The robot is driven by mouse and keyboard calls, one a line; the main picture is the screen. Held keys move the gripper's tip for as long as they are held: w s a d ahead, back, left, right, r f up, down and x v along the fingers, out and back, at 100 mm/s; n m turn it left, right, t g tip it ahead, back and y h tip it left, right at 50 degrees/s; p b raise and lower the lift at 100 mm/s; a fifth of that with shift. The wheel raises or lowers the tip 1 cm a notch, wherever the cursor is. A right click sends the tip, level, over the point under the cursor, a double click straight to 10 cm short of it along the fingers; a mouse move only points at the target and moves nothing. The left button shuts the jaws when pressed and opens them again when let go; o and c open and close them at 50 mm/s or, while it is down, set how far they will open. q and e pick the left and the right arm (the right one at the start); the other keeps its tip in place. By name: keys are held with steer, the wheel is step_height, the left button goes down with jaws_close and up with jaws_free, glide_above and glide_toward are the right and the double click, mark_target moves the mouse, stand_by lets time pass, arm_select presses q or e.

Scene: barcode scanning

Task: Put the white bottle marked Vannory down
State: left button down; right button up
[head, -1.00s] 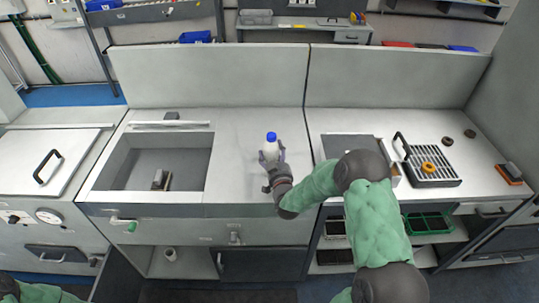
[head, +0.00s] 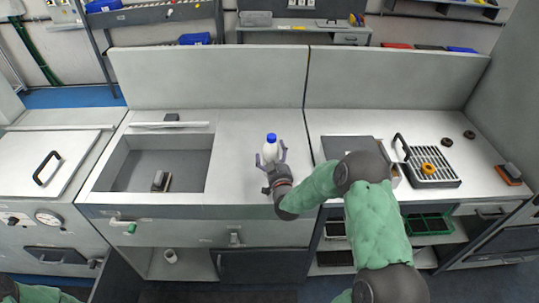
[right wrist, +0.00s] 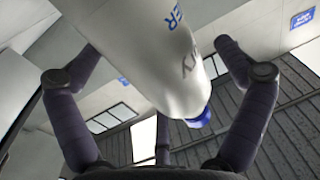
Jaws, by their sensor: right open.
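The white bottle (head: 270,150) with a blue cap stands upright on the white counter, to the right of the sunken basin. My right gripper (head: 271,161) is at the bottle with its fingers spread on either side of it. In the right wrist view the bottle (right wrist: 150,50) lies between the two open fingers, with gaps to both. Only part of its lettering shows there, so the full name cannot be read. My left gripper is not in view; only a bit of my left arm shows at the lower left corner.
The basin (head: 122,168) holds a small dark block (head: 160,181). To the right are a slotted rack (head: 432,168) with an orange ring and an open grey box (head: 347,146). A back panel (head: 208,80) rises behind the counter. The counter around the bottle is clear.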

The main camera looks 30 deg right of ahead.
steer(key=p+v, duration=0.1)
steer(key=v, duration=1.1)
steer(key=w+d+r+n+y, duration=0.1)
steer(key=y, duration=0.1)
steer(key=w+r+n+y+p, duration=0.1)
steer(key=w+y, duration=0.1)
steer(key=w+d+r+n+y+p, duration=0.1)
steer(key=y, duration=0.2)
steer(key=shift+w+d+n+t, duration=0.2)
steer(key=shift+d+n+t, duration=0.1)
steer(key=shift+d, duration=0.05)
steer(key=n+g+y+p, duration=0.1)
steer(key=n+g+y, duration=0.2)
glide_toward(278, 160)
steer(key=w+f, duration=0.1)
steer(key=w, duration=0.1)
steer(key=shift+y, duration=0.4)
steer(key=x, duration=0.5)
steer(key=shift+s+f, duration=0.1)
steer(key=shift+f, duration=0.15)
steer(key=shift+d+b+x, duration=0.15)
steer(key=shift+b+x, duration=0.35)
steer(key=shift+x, duration=1)
steer(key=shift+d+b+x, duration=0.1)
steer(key=shift+b+x, duration=0.35)
steer(key=shift+x, duration=1.05)
steer(key=shift+r, duration=0.15)
steer(key=c, duration=1.3)
steer(key=shift+o, duration=0.2)
